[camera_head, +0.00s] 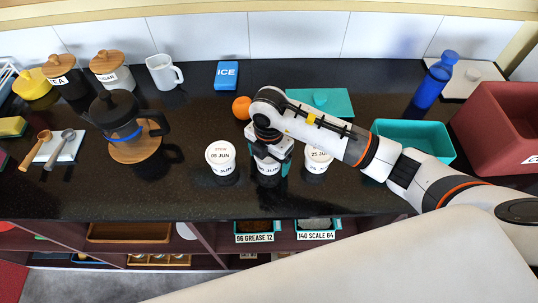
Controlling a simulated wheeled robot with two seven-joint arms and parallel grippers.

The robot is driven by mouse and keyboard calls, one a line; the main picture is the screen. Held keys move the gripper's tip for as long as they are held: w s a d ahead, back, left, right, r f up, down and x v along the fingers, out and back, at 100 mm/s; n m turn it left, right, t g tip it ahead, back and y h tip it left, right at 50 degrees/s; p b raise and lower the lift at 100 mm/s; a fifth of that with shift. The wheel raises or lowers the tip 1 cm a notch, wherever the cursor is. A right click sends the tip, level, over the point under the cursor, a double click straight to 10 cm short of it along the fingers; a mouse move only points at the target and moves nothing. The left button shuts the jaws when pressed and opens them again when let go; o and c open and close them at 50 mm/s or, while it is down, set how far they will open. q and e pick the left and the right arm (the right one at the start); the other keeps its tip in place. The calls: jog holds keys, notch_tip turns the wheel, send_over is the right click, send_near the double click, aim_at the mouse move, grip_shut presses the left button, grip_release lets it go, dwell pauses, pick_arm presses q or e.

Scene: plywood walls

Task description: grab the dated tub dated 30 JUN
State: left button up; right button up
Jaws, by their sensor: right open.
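Three white dated tubs stand in a row on the dark counter. The left tub (221,158) has a lid that seems to read 09 JUN. The right tub (318,160) seems to read 25 JUN and is partly covered by my arm. The middle tub (268,169) is mostly hidden under my right gripper; only "JUN" shows clearly on it, its day number does not. My right gripper (269,158) is open and points down over the middle tub; I cannot tell whether its fingers touch it. My left gripper is not in view.
An orange (241,107) and a teal board (322,102) lie behind my right gripper. A teal tray (414,135), blue bottle (436,80) and red bin (500,125) are to the right. A coffee press (117,115) stands left.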

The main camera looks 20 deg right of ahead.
jog(key=c, duration=1.1)
jog(key=shift+r, duration=0.15)
